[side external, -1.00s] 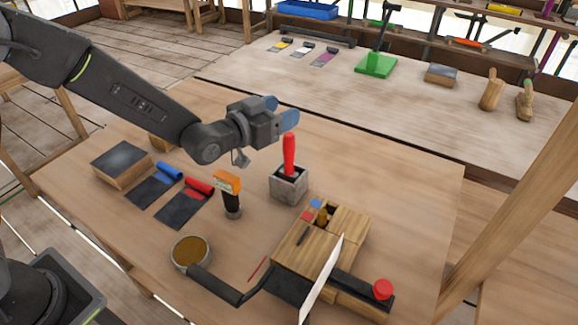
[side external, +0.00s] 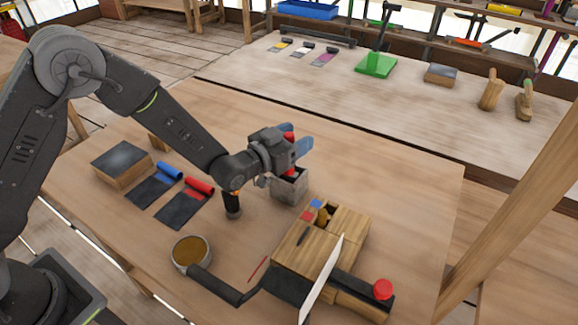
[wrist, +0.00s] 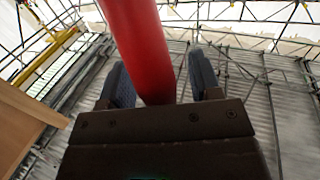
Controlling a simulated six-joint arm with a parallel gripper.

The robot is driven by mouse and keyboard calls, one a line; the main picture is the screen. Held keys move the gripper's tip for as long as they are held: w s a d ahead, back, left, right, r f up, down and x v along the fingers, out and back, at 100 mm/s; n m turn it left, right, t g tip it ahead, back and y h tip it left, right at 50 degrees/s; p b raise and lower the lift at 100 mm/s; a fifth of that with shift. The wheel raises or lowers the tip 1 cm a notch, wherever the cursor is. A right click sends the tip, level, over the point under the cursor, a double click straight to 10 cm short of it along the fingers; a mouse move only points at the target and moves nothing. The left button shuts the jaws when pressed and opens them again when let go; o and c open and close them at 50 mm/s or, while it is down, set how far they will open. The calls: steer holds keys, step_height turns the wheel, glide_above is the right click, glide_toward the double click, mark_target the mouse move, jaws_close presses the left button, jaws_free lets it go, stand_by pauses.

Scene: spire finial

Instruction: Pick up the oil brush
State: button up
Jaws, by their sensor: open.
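A red handle (side external: 288,137), which looks like the oil brush, stands upright in a grey stone-like holder (side external: 290,187). Its lower end is hidden inside the holder. My gripper (side external: 297,150) is at the handle, just above the holder, and covers part of it. In the wrist view the red handle (wrist: 140,45) runs between the two blue-grey fingers of my gripper (wrist: 160,82). The fingers are open, with a visible gap between the handle and the right finger. The gap on the left side is smaller.
A dark-handled tool (side external: 232,207) stands just left of the holder, partly under my wrist. A wooden box (side external: 300,250) with small items is in front right. A round pan (side external: 190,252) lies front left, and blue and red rolls (side external: 198,186) lie left. The table's right side is clear.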

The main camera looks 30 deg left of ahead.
steer(key=shift+c, duration=0.5)
steer(key=c, duration=0.9)
steer(key=shift+r, duration=0.1)
